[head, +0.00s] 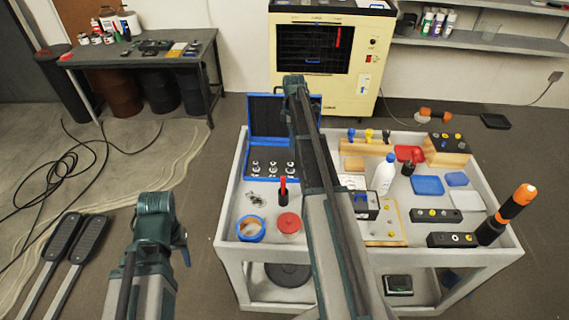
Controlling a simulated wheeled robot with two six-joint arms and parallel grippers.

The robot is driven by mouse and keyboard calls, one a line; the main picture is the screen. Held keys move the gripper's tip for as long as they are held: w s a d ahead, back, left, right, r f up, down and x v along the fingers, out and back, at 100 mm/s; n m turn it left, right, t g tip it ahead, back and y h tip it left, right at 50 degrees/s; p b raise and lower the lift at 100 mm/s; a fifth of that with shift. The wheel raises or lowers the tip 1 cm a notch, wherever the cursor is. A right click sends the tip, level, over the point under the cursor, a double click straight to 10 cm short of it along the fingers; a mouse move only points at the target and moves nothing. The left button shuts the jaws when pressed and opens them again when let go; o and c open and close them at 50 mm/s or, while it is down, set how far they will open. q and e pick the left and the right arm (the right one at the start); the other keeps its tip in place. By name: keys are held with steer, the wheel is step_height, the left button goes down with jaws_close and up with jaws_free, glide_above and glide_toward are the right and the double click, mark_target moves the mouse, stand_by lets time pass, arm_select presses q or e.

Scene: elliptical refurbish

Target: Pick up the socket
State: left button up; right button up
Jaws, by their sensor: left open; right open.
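Several small silver sockets (272,168) stand in rows in the open blue case (268,118) at the back left of the grey cart. My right arm crosses in front of the case's right side and hides part of it. No fingers of the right gripper show.
The cart (232,250) is crowded. A red-topped jar (288,224), blue tape roll (251,229), white bottle (384,174) and orange-black tool (507,214) stand on it. A workbench (140,62) and cream machine (328,66) are behind. Cables (68,160) lie on the left floor.

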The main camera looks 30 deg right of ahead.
mark_target(291, 164)
step_height(291, 164, down, 9)
steer(key=b, duration=0.8)
steer(key=shift+s+r+b, duration=0.1)
steer(key=shift+r+b, duration=0.05)
steer(key=shift+b, duration=0.25)
steer(key=shift+a, duration=0.1)
steer(key=f+b, duration=0.5)
steer(key=shift+a+f, duration=0.1)
steer(key=shift+a, duration=0.1)
jaws_close()
